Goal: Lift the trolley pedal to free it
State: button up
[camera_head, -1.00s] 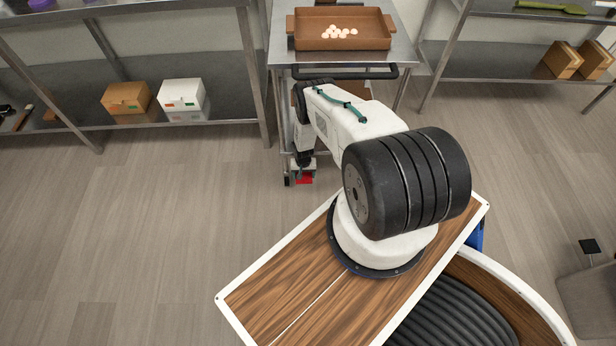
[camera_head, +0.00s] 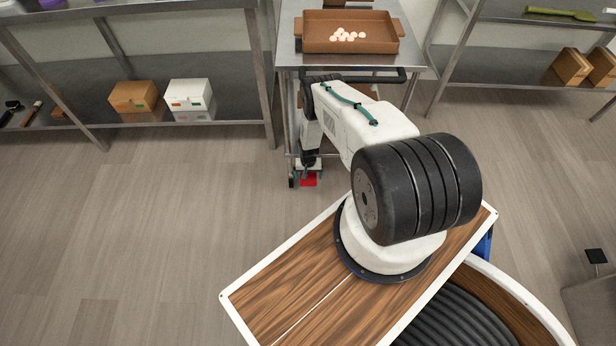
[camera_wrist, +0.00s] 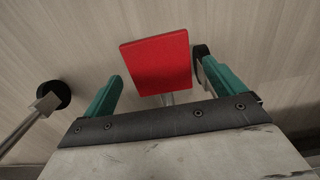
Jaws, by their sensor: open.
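The red trolley pedal (camera_wrist: 157,62) is a flat plate that shows between and beyond my gripper's fingers in the wrist view. A small part of the pedal (camera_head: 309,180) also shows in the head view, low at the trolley's near end. My gripper (camera_wrist: 160,85) is open, with one green finger on each side of the pedal, and holds nothing. I cannot tell whether the fingers are at the pedal's height. The metal trolley (camera_head: 290,60) stands ahead, partly hidden behind my arm.
A brown tray (camera_head: 312,45) with several pale pieces lies on the trolley's top. A dark push handle crosses its near end. A trolley wheel (camera_wrist: 50,94) is left of my gripper. Shelving with boxes (camera_head: 190,98) stands on both sides. The floor at left is clear.

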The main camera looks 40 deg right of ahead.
aim_at(308, 178)
notch_tip(308, 178, up, 7)
jog(key=shift+f, duration=0.15)
dwell(0.7)
